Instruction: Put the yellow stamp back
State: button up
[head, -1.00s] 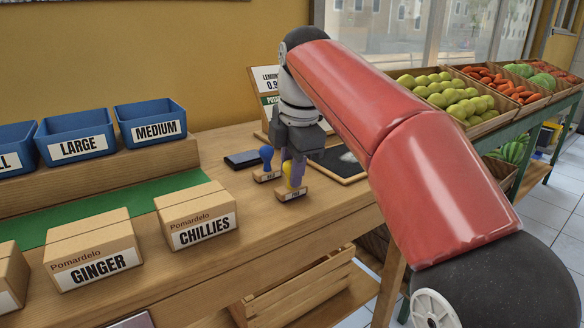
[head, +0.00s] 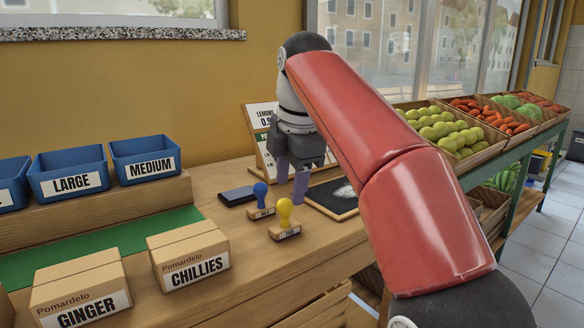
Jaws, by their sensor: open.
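The yellow stamp (head: 284,212) stands upright on the wooden counter, its yellow knob on a small wooden block with a label. The blue stamp (head: 260,198) stands just behind and to the left of it. The dark ink pad (head: 237,196) lies left of the blue stamp. My gripper (head: 291,195) points down behind the yellow stamp and a little to its right. It is open, and nothing shows between its fingers. The fingertips come close to the counter top, and the gap from them to the stamps is hard to judge.
A dark slate (head: 336,197) with a pale patch lies right of my gripper. A price sign (head: 260,117) stands behind it. A chillies box (head: 189,257) and a ginger box (head: 80,290) sit front left; blue bins (head: 146,158) stand on a shelf.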

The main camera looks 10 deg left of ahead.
jog(key=shift+v, duration=1.25)
jog(key=s+d+f+m+t, duration=0.1)
jog(key=s+d+f+m, duration=0.2)
jog(key=d+m, duration=0.5)
jog(key=s+d+f+m+t, duration=0.1)
jog(key=s+d+f+m, duration=0.3)
jog(key=d, duration=0.6)
jog(key=s+d+f+m+h, duration=0.1)
jog(key=s+d+f+m, duration=0.4)
jog(key=f, duration=0.4)
jog(key=s+d+f+m+t, duration=0.1)
jog(key=s+d+f+m, duration=0.4)
jog(key=s+f+m, duration=0.3)
jog(key=shift+s+f+m+h, duration=0.15)
jog(key=shift+f+m+h, duration=0.25)
jog(key=shift+f+m, duration=0.1)
jog(key=shift+d, duration=0.1)
jog(key=shift+c, duration=0.2)
